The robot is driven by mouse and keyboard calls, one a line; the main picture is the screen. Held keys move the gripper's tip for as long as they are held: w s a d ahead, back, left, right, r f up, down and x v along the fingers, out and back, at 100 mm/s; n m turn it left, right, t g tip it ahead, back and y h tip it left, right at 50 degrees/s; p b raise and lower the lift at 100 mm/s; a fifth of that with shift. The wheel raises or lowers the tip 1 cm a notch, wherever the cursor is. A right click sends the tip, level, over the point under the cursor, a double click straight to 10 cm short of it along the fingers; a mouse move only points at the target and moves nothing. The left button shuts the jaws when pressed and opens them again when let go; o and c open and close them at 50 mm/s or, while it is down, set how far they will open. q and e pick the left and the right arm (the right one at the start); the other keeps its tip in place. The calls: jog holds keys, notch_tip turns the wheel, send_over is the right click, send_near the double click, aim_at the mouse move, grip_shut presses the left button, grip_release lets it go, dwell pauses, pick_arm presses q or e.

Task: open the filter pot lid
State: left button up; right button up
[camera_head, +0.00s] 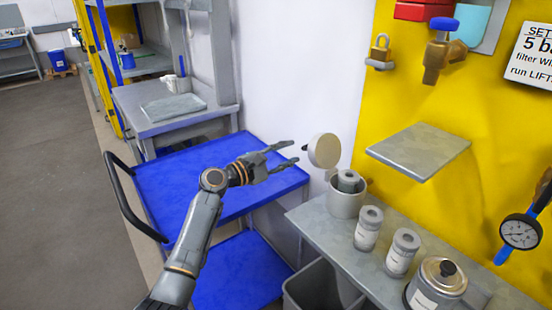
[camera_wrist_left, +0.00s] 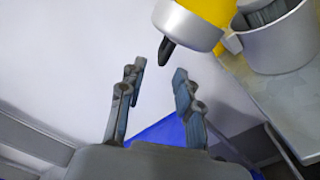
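The filter pot (camera_head: 345,207) stands at the far left end of the grey shelf, its mouth uncovered, with a grey cylinder inside. Its round lid (camera_head: 325,151) is swung up on edge above the pot's left side. The lid's pale inner face points right and its dark knob (camera_head: 305,148) points left. My left gripper (camera_head: 293,152) is open and empty just left of the knob, apart from it. In the left wrist view the lid (camera_wrist_left: 187,25) and knob (camera_wrist_left: 166,49) are ahead of the open fingers (camera_wrist_left: 159,68), with the pot (camera_wrist_left: 282,45) at right. My right gripper is not in view.
Two labelled grey canisters (camera_head: 368,228) (camera_head: 402,252) and a lidded metal pot (camera_head: 437,284) share the shelf (camera_head: 312,216). A blue cart (camera_head: 165,182) lies below my left arm. A grey plate (camera_head: 418,150) juts from the yellow panel. A grey bin (camera_head: 312,288) is under the shelf.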

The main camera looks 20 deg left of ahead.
pick_arm(q)
jog(key=v, duration=0.4)
dwell(0.3)
jog(key=s+a+f+m+g+y, duration=0.1)
jog(key=s+f+g+y, duration=0.1)
jog(key=f, duration=1.1)
jog(key=s+f+m+g+y, duration=0.1)
jog(key=s+f+y, duration=0.15)
jog(key=f, duration=1.05)
jog(key=s+a+f+m+g+y+p, duration=0.1)
jog(key=s+f+m+g+y, duration=0.1)
jog(key=s+f, duration=0.65)
jog(key=s+a+f+m+g+y, duration=0.15)
jog(key=s+f, duration=0.45)
jog(key=f, duration=0.6)
jog(key=s+f+m+g+y+p, duration=0.1)
jog(key=s+f+m+g, duration=0.15)
jog(key=s+f, duration=0.65)
jog(key=s+f+m+g+y, duration=0.15)
jog(key=s+f+m, duration=0.3)
jog(key=s, duration=0.75)
jog(key=s+f+m+g, duration=0.1)
jog(key=s+f+m, duration=0.1)
jog(key=s, duration=0.9)
jog(key=s+f+m+g, duration=0.2)
jog(key=s+m, duration=0.3)
jog(key=s, duration=0.6)
jog(key=shift+d+f, duration=0.5)
jog(key=shift+f, duration=0.05)
